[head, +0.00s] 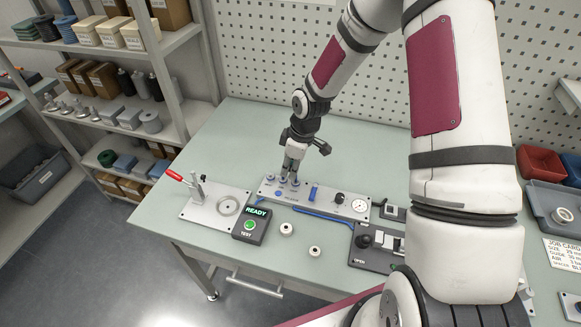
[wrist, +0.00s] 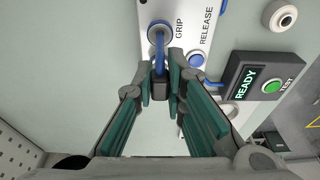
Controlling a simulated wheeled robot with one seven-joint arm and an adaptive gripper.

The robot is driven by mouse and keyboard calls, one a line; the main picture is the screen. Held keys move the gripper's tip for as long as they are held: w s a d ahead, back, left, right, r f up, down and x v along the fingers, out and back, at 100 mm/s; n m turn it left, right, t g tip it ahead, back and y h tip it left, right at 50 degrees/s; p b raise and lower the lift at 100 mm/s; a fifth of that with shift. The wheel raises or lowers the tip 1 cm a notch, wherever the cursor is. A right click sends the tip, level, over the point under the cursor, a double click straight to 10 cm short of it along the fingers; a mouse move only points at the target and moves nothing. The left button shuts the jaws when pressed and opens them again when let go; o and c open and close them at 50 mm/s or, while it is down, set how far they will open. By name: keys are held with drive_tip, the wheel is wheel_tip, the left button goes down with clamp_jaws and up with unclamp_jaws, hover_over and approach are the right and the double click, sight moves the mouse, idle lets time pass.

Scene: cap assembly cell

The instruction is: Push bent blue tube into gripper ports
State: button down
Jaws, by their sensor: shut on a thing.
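The bent blue tube (wrist: 159,46) shows in the wrist view as a short blue length between the port marked GRIP (wrist: 151,27) and my fingertips. My gripper (wrist: 161,84) is shut on it; the fingers and dark tips hide the rest. The tube's upper end overlaps the GRIP port ring, but I cannot tell how deep it sits. The port marked RELEASE (wrist: 197,60) lies beside it, to the right. In the head view my gripper (head: 290,176) points down at the left end of the grey port panel (head: 330,205).
A READY/TEST box (head: 250,226) stands in front of the panel. A plate with a red-handled clamp (head: 187,181) is at left. Two white rings (head: 287,229) lie in front. A blue hose (head: 325,215) runs along the panel's front edge. A gauge (head: 359,205) is at right.

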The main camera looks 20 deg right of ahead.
drive_tip(key=shift+f, duration=0.7)
idle(0.4)
drive_tip(key=c, duration=1.6)
unclamp_jaws()
drive_tip(key=shift+o, duration=0.2)
wheel_tip(320, 180, up, 12)
drive_tip(key=s+d, duration=0.1)
drive_tip(key=d, duration=0.1)
drive_tip(key=shift+s, duration=0.2)
drive_tip(key=shift+f, duration=0.1)
